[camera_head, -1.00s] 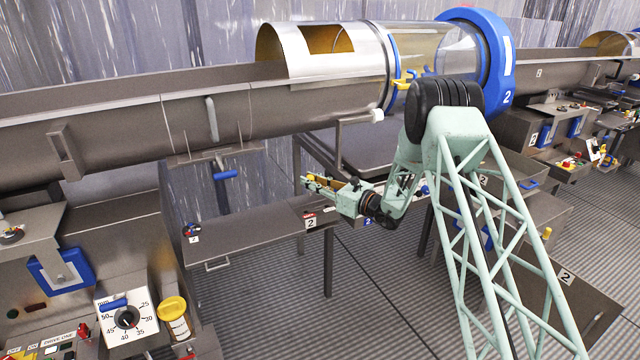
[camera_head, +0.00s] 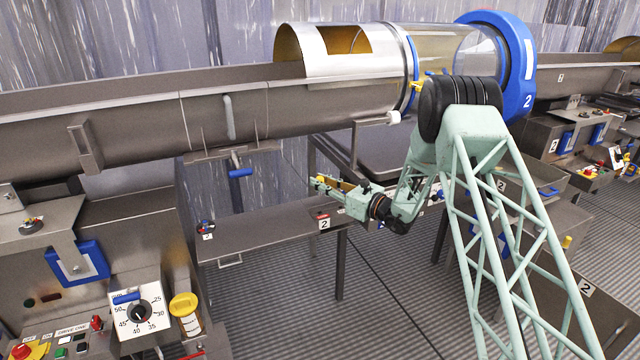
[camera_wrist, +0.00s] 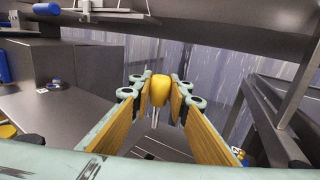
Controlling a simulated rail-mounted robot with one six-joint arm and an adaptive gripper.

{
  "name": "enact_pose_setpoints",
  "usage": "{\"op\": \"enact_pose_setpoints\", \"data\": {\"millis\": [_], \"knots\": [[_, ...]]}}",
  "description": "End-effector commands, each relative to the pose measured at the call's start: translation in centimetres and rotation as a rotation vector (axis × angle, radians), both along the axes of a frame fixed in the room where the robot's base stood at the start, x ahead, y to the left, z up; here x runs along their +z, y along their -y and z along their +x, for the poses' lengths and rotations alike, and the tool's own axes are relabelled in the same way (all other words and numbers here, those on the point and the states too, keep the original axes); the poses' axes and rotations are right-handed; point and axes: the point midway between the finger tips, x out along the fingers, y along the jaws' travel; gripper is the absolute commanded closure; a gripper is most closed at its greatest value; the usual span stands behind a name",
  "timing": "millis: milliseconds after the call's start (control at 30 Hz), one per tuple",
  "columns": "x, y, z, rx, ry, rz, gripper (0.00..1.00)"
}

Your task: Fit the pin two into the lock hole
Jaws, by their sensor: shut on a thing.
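A thin pale shaft hangs down from the head. I cannot read a number on this pin. The pin is apart from the trough and the shelf. I cannot make out the lock hole for certain in either view.
The long steel trough (camera_head: 130,128) runs above, ending at a drum with a blue ring (camera_head: 516,65). A blue-handled lever (camera_head: 240,172) hangs under it. A control box with a dial (camera_head: 138,313) and a yellow-lidded jar (camera_head: 185,310) stand at lower left. Shelf legs rise from the floor.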

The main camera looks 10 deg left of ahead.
Motion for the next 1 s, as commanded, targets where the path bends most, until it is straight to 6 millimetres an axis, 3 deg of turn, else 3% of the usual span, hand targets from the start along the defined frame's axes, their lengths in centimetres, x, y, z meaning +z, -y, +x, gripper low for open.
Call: {"op": "enact_pose_setpoints", "data": {"millis": [1000], "knots": [[-5.5, 0.0, 0.0, 0.000, 0.000, 0.000, 0.95]]}}
